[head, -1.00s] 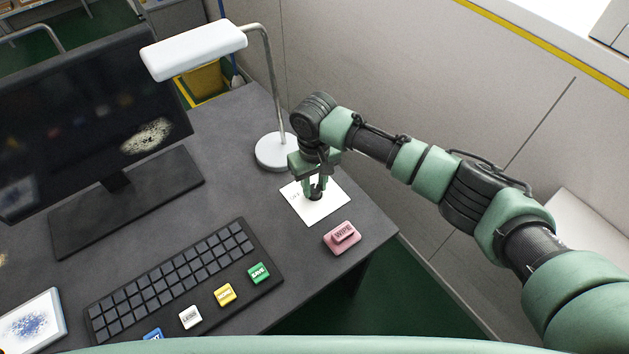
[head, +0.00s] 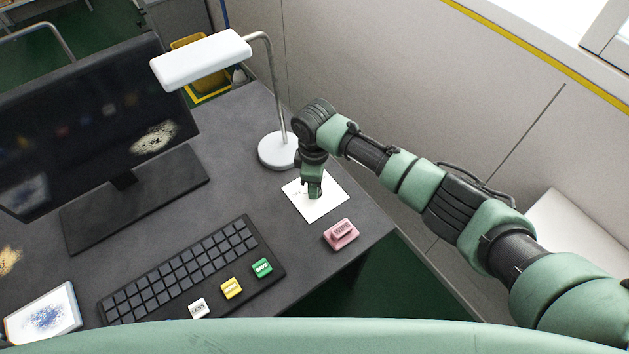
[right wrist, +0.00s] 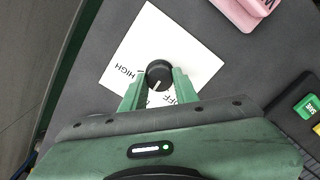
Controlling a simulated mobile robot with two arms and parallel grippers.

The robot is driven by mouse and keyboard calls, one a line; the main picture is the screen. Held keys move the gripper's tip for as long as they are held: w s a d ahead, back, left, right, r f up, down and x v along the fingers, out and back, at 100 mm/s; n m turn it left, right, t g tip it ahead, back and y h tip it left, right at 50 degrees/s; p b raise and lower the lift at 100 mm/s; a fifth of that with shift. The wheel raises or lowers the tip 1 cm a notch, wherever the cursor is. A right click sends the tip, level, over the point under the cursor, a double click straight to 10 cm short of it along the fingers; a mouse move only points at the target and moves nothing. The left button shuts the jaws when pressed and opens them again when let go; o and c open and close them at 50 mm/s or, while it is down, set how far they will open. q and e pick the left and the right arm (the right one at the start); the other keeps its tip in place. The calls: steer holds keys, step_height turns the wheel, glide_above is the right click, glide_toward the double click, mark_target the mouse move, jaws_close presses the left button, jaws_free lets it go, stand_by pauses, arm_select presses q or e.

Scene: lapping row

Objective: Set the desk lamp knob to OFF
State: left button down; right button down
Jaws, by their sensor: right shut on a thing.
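The desk lamp (head: 200,60) has a white head, a bent metal stem and a round base (head: 276,152) at the back right of the desk. In front of the base lies a white card (head: 322,205). In the right wrist view the card (right wrist: 152,35) carries a black round knob (right wrist: 159,72) with printed HIGH and OFF marks. A pale pointer line on the knob faces down, near the OFF lettering. My right gripper (head: 315,194) is shut on the knob, a finger on each side in the wrist view (right wrist: 158,80). The gripper hides the knob in the head view. My left gripper is out of view.
A pink WIPE block (head: 341,234) sits near the desk's right edge, beside the card. A keyboard (head: 190,270) with colored keys, a monitor (head: 90,120) and a tablet (head: 43,314) stand to the left. A grey wall (head: 370,90) runs behind my right arm.

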steer(key=n, duration=0.5)
steer(key=shift+r+n, duration=0.1)
steer(key=shift+n, duration=0.2)
steer(key=n, duration=0.5)
steer(key=shift+n, duration=0.3)
steer(key=c, duration=1.1)
jaws_free()
step_height(320, 180, up, 8)
steer(key=shift+f, duration=0.1)
